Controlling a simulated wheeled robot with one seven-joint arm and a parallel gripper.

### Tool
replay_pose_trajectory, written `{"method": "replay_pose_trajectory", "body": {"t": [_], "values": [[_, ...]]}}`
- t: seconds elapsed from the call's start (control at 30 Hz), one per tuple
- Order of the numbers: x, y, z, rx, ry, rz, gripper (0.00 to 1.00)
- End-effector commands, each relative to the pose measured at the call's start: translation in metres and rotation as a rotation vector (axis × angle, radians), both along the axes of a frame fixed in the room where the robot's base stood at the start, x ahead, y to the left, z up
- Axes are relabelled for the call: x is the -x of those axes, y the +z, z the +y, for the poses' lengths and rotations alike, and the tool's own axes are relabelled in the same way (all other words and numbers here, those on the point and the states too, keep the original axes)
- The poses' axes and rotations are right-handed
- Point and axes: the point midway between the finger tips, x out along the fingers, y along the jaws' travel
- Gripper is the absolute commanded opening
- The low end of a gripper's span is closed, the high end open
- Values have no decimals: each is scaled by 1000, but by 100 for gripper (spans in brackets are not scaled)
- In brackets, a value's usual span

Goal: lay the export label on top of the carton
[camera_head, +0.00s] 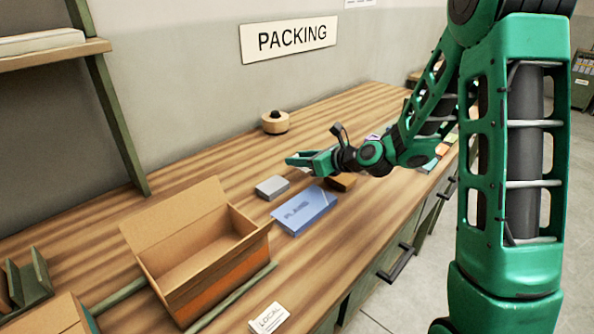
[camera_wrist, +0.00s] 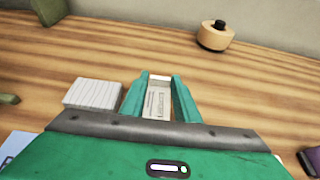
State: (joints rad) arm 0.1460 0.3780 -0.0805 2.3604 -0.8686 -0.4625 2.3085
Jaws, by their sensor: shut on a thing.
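My gripper (camera_head: 300,160) reaches out over the bench, to the right of and beyond the carton. In the wrist view its two green fingers (camera_wrist: 157,92) are shut on the export label (camera_wrist: 157,104), a pale card with printed text between them. An open brown cardboard carton (camera_head: 248,251) with an orange lower side stands on the bench at the left, one flap raised. Nothing can be seen lying on it.
A blue box (camera_head: 303,211) and a grey-white block (camera_head: 272,187) lie between the carton and my gripper. A LOCAL label (camera_head: 269,318) lies near the front edge. A green strip (camera_head: 232,297) runs along the carton's front.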

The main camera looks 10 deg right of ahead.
Motion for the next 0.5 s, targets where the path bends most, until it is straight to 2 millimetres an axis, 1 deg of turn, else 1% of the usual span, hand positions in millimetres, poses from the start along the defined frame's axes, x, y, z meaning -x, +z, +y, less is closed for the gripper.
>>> {"method": "replay_pose_trajectory", "body": {"t": [0.1, 0.2, 0.33, 0.5], "values": [[1, -16, 0, -2, -1, 6, 8], [1, -28, 0, -2, -1, 5, 8], [1, -37, 0, -1, 0, 4, 8], [1, -37, 0, 0, 0, 1, 8]]}}
